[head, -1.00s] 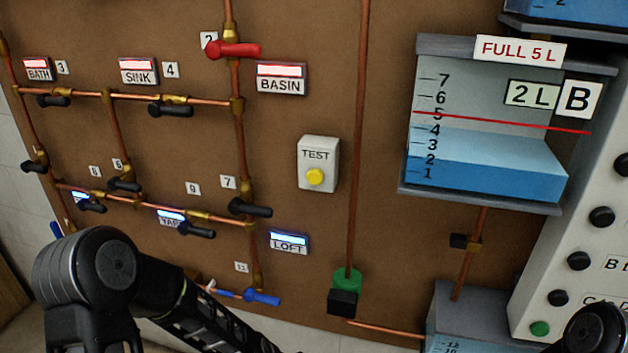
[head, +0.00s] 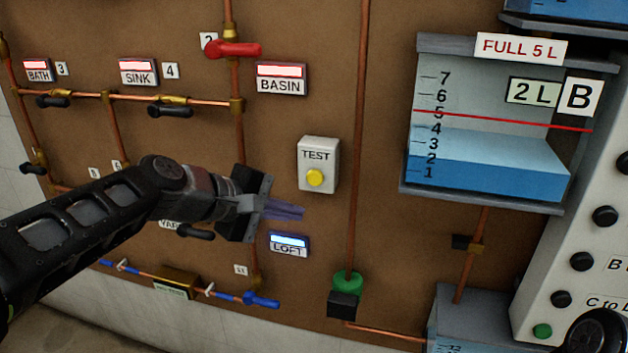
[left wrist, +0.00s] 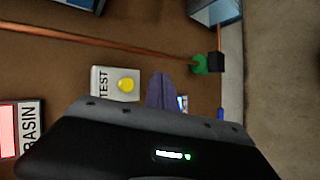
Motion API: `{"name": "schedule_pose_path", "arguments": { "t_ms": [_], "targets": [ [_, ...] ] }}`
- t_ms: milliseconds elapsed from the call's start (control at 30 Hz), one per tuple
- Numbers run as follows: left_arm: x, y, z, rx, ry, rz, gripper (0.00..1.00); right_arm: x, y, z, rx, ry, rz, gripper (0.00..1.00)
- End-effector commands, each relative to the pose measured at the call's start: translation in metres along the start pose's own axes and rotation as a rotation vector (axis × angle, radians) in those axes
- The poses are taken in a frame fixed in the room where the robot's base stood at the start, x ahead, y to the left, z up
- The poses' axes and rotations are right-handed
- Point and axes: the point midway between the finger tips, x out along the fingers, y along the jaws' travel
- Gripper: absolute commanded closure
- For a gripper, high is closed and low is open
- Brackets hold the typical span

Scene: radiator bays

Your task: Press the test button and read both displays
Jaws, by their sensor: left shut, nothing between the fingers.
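The white TEST box (head: 318,152) with its round yellow button (head: 315,177) is mounted on the brown board. In the left wrist view the yellow button (left wrist: 126,85) shows just left of the fingers. My left gripper (head: 300,212) is shut and empty, its fingertips below and slightly left of the button, apart from it in the picture. Lit displays read BASIN (head: 281,78), SINK (head: 138,71) and BATH (head: 37,70) in red, and LOFT (head: 289,243) in blue. Which two displays the task means I cannot tell. My right gripper is not in view.
Copper pipes with black levers and a red lever (head: 232,49) cross the board. A vertical pipe (head: 358,120) runs right of the TEST box down to a green fitting (head: 347,281). Tank B (head: 487,125) and a white knob panel (head: 600,240) stand at the right.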

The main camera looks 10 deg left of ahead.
Motion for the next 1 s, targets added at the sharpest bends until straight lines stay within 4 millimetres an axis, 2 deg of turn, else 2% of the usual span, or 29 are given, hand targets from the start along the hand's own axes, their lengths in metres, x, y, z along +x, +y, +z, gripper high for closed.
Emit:
{"name": "schedule_pose_path", "arguments": {
  "t_ms": [467, 1000],
  "targets": [
    [0.009, 0.006, -0.006, 0.001, -0.002, -0.004, 1.00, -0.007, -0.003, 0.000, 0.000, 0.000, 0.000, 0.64],
    [0.053, 0.040, -0.039, 0.000, -0.002, -0.003, 1.00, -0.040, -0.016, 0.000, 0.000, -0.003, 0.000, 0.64]
  ]
}}
